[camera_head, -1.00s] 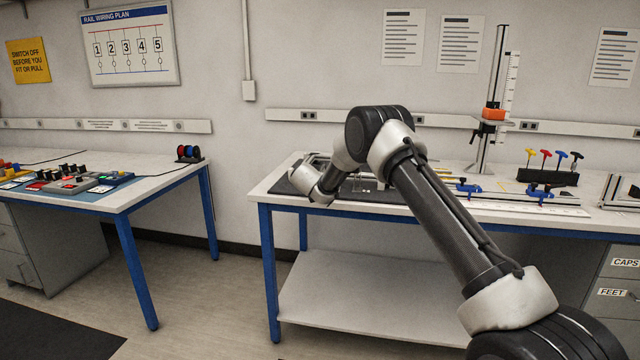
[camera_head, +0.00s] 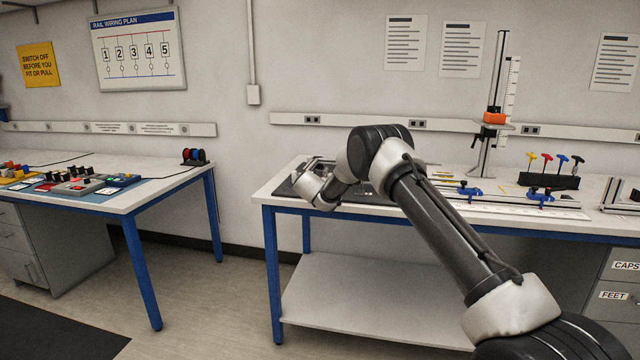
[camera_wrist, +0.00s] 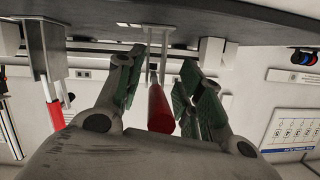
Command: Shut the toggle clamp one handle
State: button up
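In the wrist view a red handle (camera_wrist: 159,108) on a metal toggle clamp (camera_wrist: 152,66) lies between the two green-padded fingers of my gripper (camera_wrist: 163,72). The fingers are apart, one on each side, with a gap visible beside the handle. A second red handle (camera_wrist: 54,115) hangs from a metal bracket (camera_wrist: 44,50) to the left, outside the fingers. No label shows which clamp is number one. In the head view my arm reaches to the left end of the right bench, and it hides the handles and my fingers there.
A left bench (camera_head: 130,203) holds switches and connectors. Floor shows between the benches.

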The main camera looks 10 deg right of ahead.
jog(key=v, duration=1.2)
